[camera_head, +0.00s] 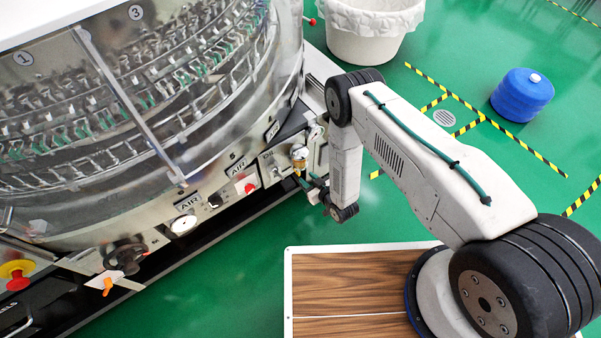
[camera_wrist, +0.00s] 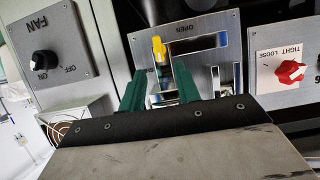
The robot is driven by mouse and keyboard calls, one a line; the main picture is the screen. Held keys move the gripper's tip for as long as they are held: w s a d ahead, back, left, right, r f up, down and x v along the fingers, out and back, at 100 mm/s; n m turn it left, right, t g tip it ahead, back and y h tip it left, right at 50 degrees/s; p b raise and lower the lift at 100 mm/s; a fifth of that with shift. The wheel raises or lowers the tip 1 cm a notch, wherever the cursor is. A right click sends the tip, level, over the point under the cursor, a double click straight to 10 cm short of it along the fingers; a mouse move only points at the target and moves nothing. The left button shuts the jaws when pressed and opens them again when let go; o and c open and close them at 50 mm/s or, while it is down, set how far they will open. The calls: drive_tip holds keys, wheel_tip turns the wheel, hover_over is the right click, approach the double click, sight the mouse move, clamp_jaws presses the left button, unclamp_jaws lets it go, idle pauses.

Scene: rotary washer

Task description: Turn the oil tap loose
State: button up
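In the wrist view, a red knob (camera_wrist: 291,72) sits on a steel plate marked TIGHT and LOOSE, at the right. It may be the oil tap; no name for it is readable there. In the head view, a red knob (camera_head: 249,187) shows on the machine's front, near labels reading AIR and OIL. My gripper (camera_wrist: 160,88) has two green fingers, spread apart with nothing between them. They point at a slotted plate marked OPEN, with a yellow lever (camera_wrist: 159,49) ahead of the gap. The red knob lies to the right of both fingers.
A black FAN knob (camera_wrist: 44,62) is on a plate at the left. A white bin (camera_head: 365,38) and blue drum (camera_head: 522,94) stand on the green floor, away from the machine.

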drive_tip(key=x, duration=0.6)
clamp_jaws()
